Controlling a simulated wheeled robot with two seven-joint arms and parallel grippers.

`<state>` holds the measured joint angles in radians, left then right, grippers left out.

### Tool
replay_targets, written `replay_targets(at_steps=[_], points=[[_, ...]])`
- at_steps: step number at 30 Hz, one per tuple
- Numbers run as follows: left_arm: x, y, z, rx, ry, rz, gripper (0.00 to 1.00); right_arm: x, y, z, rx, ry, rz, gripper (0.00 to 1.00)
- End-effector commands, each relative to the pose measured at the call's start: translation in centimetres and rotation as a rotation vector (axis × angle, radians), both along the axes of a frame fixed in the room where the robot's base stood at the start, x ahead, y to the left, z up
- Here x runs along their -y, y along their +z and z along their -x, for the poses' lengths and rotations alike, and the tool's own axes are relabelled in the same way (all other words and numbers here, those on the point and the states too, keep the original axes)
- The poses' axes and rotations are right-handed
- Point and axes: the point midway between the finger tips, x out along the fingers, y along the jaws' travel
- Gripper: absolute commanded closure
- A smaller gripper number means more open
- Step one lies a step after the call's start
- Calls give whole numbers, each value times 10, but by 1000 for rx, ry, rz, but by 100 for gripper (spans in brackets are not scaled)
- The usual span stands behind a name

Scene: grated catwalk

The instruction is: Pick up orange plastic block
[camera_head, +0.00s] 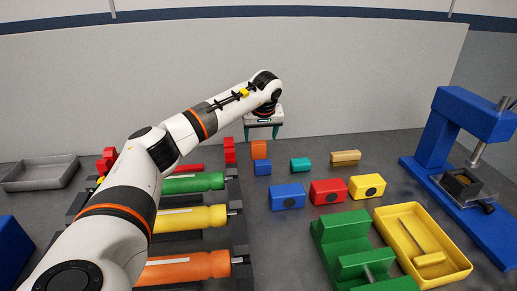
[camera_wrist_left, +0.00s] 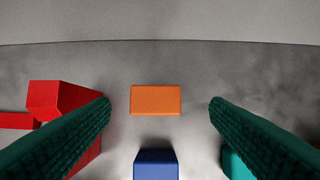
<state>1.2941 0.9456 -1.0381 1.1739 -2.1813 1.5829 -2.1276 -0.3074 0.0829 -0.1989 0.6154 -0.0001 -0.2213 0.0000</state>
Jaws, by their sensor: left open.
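The orange plastic block (camera_head: 259,149) stands at the back of the table, just behind a small blue block (camera_head: 263,168). In the left wrist view the orange block (camera_wrist_left: 156,99) lies between and beyond the two green fingers, touching neither. My left gripper (camera_head: 261,132) is open and empty, above and near the orange block; its fingertips (camera_wrist_left: 160,103) are spread wide around the block in the left wrist view. My right gripper is in neither view.
Red blocks (camera_head: 230,150) stand left of the orange block and a teal block (camera_head: 300,164) to its right. A wooden block (camera_head: 345,157), a yellow tray (camera_head: 463,268) and a blue press (camera_head: 432,135) are farther right. A grey tray (camera_head: 40,182) is at far left.

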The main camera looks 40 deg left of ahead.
Motion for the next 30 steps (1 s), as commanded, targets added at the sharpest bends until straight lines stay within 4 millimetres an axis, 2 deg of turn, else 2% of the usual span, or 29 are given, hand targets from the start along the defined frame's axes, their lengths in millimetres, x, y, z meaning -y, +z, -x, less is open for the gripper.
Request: replay_targets(at_steps=[3,8,16,26,30], points=[[-4,-14,-3,-2,-1,0,29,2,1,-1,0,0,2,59],[-7,-23,-5,-1,-1,-1,29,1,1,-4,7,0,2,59],[-19,-60,-9,-1,0,1,29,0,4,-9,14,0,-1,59],[-22,-67,-11,1,-1,0,29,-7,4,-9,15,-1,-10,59],[-22,-67,-11,1,-1,0,50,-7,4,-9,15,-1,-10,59]])
